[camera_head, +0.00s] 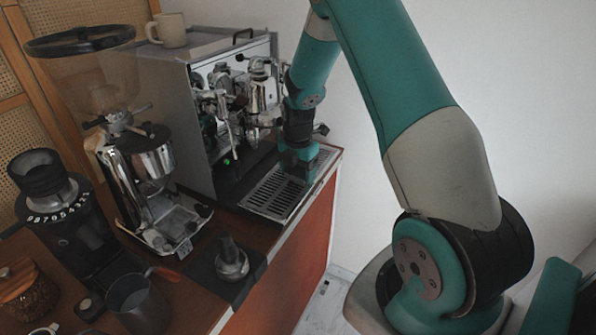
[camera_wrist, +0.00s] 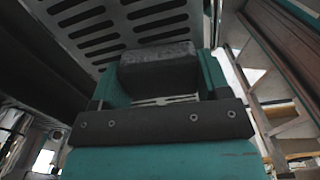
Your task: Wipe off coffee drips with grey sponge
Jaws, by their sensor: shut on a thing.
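The grey sponge (camera_wrist: 158,68) shows in the wrist view as a dark grey block. My gripper (camera_wrist: 160,84) is shut on it. In the wrist view the slotted metal drip tray (camera_wrist: 96,22) lies just past the sponge; whether the two touch I cannot tell. In the head view my gripper (camera_head: 299,172) is at the far right part of the drip tray (camera_head: 270,198), in front of the espresso machine (camera_head: 204,150). The sponge is hidden there. I cannot make out any coffee drips in either view.
A grinder (camera_head: 150,165) stands left of the machine. A tamper (camera_head: 231,260) stands on a dark mat (camera_head: 205,270) near the counter's front edge. A metal pitcher (camera_head: 138,300), a second grinder (camera_head: 70,220) and a jar of beans (camera_head: 28,292) crowd the left. A cup (camera_head: 171,30) sits on top of the machine.

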